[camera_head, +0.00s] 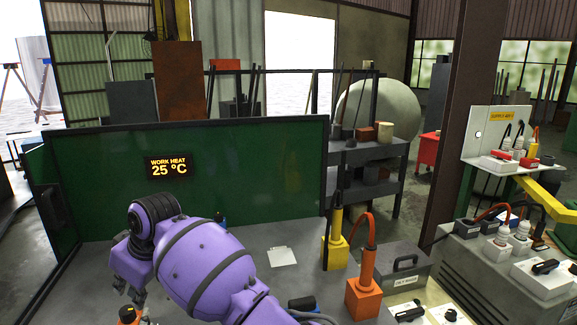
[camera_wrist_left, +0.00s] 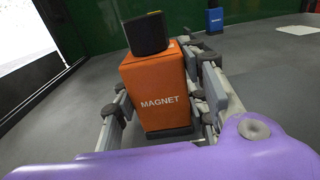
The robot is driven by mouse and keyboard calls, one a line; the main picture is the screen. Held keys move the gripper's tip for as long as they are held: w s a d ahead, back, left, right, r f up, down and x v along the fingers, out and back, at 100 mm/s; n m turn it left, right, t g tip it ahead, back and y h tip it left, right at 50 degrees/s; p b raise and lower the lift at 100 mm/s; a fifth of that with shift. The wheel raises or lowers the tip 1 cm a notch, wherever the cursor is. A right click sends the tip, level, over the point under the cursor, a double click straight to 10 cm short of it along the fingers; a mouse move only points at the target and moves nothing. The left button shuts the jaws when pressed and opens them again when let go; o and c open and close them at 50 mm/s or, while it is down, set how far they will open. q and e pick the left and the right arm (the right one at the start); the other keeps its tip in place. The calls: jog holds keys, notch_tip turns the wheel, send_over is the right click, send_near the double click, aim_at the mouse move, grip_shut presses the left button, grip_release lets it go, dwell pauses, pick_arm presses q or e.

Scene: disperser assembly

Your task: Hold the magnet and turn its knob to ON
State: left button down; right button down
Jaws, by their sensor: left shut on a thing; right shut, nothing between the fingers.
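The magnet is an orange box with the word MAGNET on its front; it stands upright in the left wrist view (camera_wrist_left: 155,88). Its black knob (camera_wrist_left: 147,33) sits on top; its ON or OFF setting cannot be read. My left gripper (camera_wrist_left: 162,85) has a finger on each side of the magnet and is shut on it. In the head view only the top of the magnet (camera_head: 128,316) shows at the bottom edge. Contact with the knob cannot be seen.
A green panel with a temperature display (camera_head: 168,167) stands behind the bench. A yellow block (camera_head: 335,252) and an orange block with a cable (camera_head: 364,298) stand right of my arm. A white sheet (camera_head: 283,257) lies on open grey bench top.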

pick_arm(q)
jog(key=shift+d, duration=0.2)
jog(key=c, duration=1)
grip_release()
jog(key=shift+a, duration=0.1)
